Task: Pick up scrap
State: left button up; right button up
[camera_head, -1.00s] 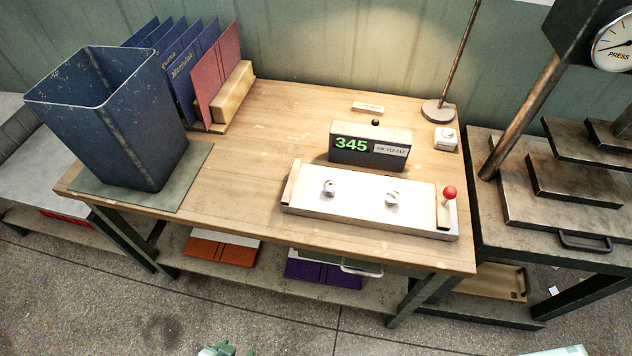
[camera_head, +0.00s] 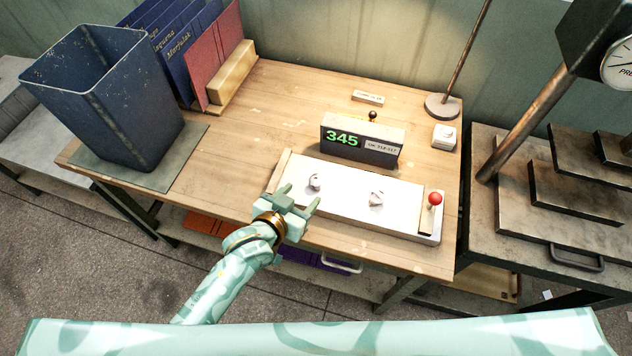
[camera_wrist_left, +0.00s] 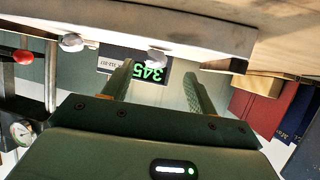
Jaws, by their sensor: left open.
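Two small pale lumps sit on the white plate of the feeder (camera_head: 345,215): a left lump (camera_head: 315,182) and a right lump (camera_head: 376,198). They may be the scrap, but they are too small to tell for sure. In the left wrist view they show as grey rounded lumps (camera_wrist_left: 71,42) (camera_wrist_left: 155,58) at the board's edge. My left gripper (camera_head: 298,199) is open and empty at the feeder's front left edge, just short of the left lump. Its two fingers also show in the left wrist view (camera_wrist_left: 158,84). My right gripper is not in view.
A display box (camera_head: 361,141) reading 345 stands behind the feeder, and a red-knobbed lever (camera_head: 435,199) at its right end. A blue bin (camera_head: 110,105) stands on the bench's left, beside upright folders (camera_head: 213,65). A press (camera_head: 560,190) is at right. The bench (camera_head: 250,130) between is clear.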

aim_at(313, 186)
pick_arm(q)
jog(key=b+x, duration=0.1)
jog(key=x, duration=0.1)
jog(key=b+x, duration=0.1)
jog(key=x, duration=0.1)
jog(key=shift+w+d+f, duration=0.1)
jog(key=shift+w+d, duration=0.05)
jog(key=shift+d, duration=0.3)
jog(key=shift+w+d, duration=0.2)
jog(key=shift+w, duration=0.15)
jog(key=shift+s, duration=0.1)
jog(key=shift+c, duration=0.7)
jog(key=c, duration=0.9)
jog(key=shift+c, duration=0.2)
